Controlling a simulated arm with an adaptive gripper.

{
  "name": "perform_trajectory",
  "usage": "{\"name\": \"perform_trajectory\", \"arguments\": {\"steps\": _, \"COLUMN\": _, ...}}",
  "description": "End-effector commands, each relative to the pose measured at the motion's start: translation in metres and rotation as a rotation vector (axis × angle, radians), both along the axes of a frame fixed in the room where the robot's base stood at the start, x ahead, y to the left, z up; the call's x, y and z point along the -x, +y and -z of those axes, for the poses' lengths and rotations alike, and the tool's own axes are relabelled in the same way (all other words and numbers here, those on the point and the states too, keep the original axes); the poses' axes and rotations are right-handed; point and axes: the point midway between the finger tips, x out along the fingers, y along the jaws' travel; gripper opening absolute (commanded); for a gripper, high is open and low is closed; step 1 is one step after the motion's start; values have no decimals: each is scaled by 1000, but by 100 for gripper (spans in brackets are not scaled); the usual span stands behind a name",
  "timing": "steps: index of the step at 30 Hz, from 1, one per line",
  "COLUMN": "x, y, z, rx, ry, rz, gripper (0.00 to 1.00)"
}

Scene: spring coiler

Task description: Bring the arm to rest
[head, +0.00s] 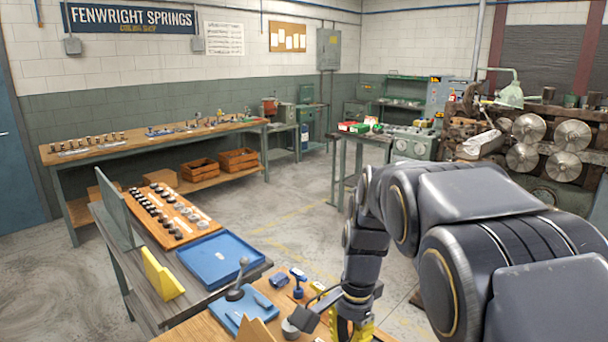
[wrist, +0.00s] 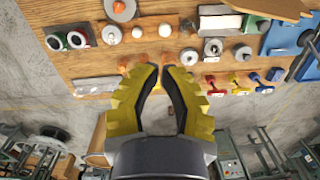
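My gripper (wrist: 160,70) has two yellow fingers with dark inner pads. In the wrist view its fingertips are apart, with a narrow gap and nothing between them. They are over the front edge of a wooden workbench (wrist: 88,68); whether they touch it I cannot tell. In the head view my dark arm reaches in from the right, bends, and drops to the bench at the bottom. Only the yellow upper part of the gripper shows there, cut off by the frame's bottom edge.
Red, blue and yellow small tools (wrist: 231,79), discs and white knobs lie on the bench close by. A blue tray (head: 222,258) and a yellow block (head: 163,275) stand to the left. Spring-coiling machinery (head: 545,140) fills the right. The middle floor (head: 285,215) is open.

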Motion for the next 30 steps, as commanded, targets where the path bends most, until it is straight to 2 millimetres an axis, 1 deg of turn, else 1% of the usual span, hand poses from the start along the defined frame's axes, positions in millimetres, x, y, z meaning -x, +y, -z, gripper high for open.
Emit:
{"name": "perform_trajectory", "arguments": {"steps": 1, "x": 25, "y": -6, "z": -9, "rx": 5, "ry": 1, "rz": -77, "gripper": 0}}
{"name": "perform_trajectory", "arguments": {"steps": 2, "x": 39, "y": -9, "z": -11, "rx": 8, "ry": 7, "rz": -128, "gripper": 0}}
{"name": "perform_trajectory", "arguments": {"steps": 3, "x": 57, "y": -13, "z": -14, "rx": 11, "ry": 12, "rz": -197, "gripper": 0}}
{"name": "perform_trajectory", "arguments": {"steps": 5, "x": 85, "y": -18, "z": -18, "rx": 14, "ry": 20, "rz": -302, "gripper": 0}}
{"name": "perform_trajectory", "arguments": {"steps": 6, "x": 105, "y": -21, "z": -18, "rx": 14, "ry": 30, "rz": -372, "gripper": 0}}
{"name": "perform_trajectory", "arguments": {"steps": 8, "x": 133, "y": -25, "z": -19, "rx": 13, "ry": 40, "rz": -480, "gripper": 0}}
{"name": "perform_trajectory", "arguments": {"steps": 9, "x": 151, "y": -27, "z": -18, "rx": 10, "ry": 46, "rz": -549, "gripper": 0}}
{"name": "perform_trajectory", "arguments": {"steps": 12, "x": 190, "y": -32, "z": -14, "rx": 3, "ry": 63, "rz": -710, "gripper": 0}}
{"name": "perform_trajectory", "arguments": {"steps": 15, "x": 220, "y": -35, "z": -9, "rx": -5, "ry": 77, "rz": -835, "gripper": 0}}
{"name": "perform_trajectory", "arguments": {"steps": 18, "x": 238, "y": -37, "z": -5, "rx": -12, "ry": 89, "rz": -917, "gripper": 0}}
{"name": "perform_trajectory", "arguments": {"steps": 21, "x": 246, "y": -38, "z": -3, "rx": -14, "ry": 93, "rz": -956, "gripper": 0}}
{"name": "perform_trajectory", "arguments": {"steps": 30, "x": 246, "y": -38, "z": -3, "rx": -14, "ry": 94, "rz": -962, "gripper": 0}}
